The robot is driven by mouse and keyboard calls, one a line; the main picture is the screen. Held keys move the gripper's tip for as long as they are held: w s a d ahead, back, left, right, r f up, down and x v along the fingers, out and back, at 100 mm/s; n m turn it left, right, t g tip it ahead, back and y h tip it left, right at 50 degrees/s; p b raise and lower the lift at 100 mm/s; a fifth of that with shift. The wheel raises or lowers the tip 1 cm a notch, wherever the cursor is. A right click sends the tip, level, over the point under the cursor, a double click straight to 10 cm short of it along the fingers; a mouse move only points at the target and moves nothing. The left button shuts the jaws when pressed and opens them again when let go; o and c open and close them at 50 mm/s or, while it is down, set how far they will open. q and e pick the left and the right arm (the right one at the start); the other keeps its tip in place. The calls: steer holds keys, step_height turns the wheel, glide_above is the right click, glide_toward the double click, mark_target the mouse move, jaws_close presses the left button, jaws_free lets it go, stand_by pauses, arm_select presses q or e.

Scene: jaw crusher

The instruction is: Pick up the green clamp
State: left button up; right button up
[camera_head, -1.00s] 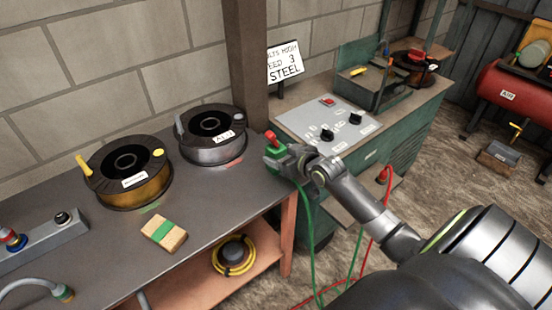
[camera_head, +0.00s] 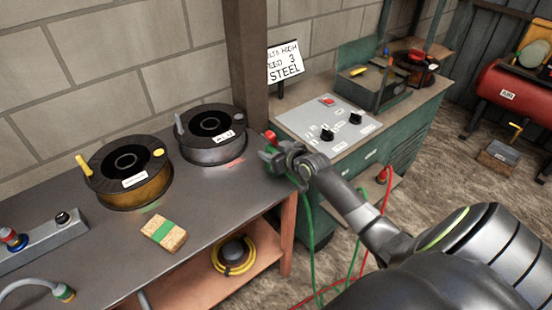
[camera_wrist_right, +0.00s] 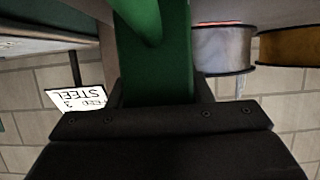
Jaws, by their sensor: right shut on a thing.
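The green clamp, with a red part on top, is at the right end of the grey bench, mostly hidden by my gripper in the head view. In the right wrist view the green clamp (camera_wrist_right: 155,65) fills the middle, between the dark jaws. My right gripper (camera_head: 272,156) is shut on the clamp, and it also shows in the right wrist view (camera_wrist_right: 160,110). A green cable (camera_head: 310,235) hangs down from the clamp. Whether the clamp touches the bench top is hidden. My left gripper is not in view.
Two wire spools, one grey (camera_head: 212,135) and one copper-coloured (camera_head: 130,175), stand on the bench (camera_head: 95,245). A block with a green band (camera_head: 163,233) lies in front. The green machine (camera_head: 325,128) stands to the right. A red cable (camera_head: 382,215) hangs nearby.

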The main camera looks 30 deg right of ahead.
steer(key=c, duration=0.4)
